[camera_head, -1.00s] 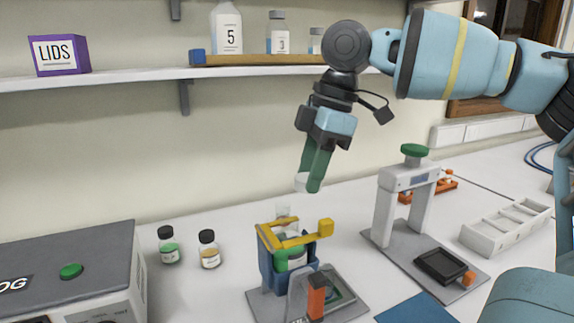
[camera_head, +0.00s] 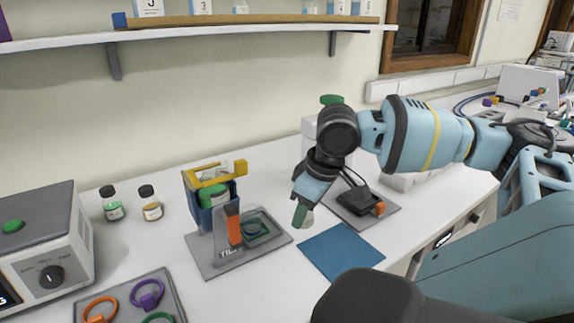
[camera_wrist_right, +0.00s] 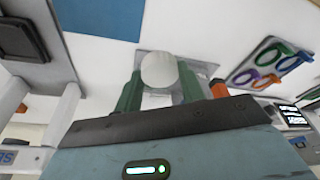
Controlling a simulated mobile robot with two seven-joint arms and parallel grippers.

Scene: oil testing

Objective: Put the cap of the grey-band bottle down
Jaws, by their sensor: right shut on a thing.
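My right gripper (camera_head: 302,214) has green fingers and hangs above the bench, just left of the scale and near the back of the blue mat. In the right wrist view its fingers (camera_wrist_right: 160,95) are shut on a round white cap (camera_wrist_right: 160,69). In the head view the cap is mostly hidden by the fingers. A bottle (camera_head: 213,194) stands in the blue holder with a yellow clamp (camera_head: 216,174), left of the gripper. The bottle's band colour cannot be told, as the clamp covers part of it. My left gripper is not in view.
A blue mat (camera_head: 341,253) lies bare on the bench. The scale (camera_head: 358,205) stands behind it. Two small dark-capped bottles (camera_head: 112,203) stand at the left. A tray (camera_head: 172,281) with coloured rings lies front left, beside a grey machine (camera_head: 40,237). A shelf (camera_head: 240,29) runs above.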

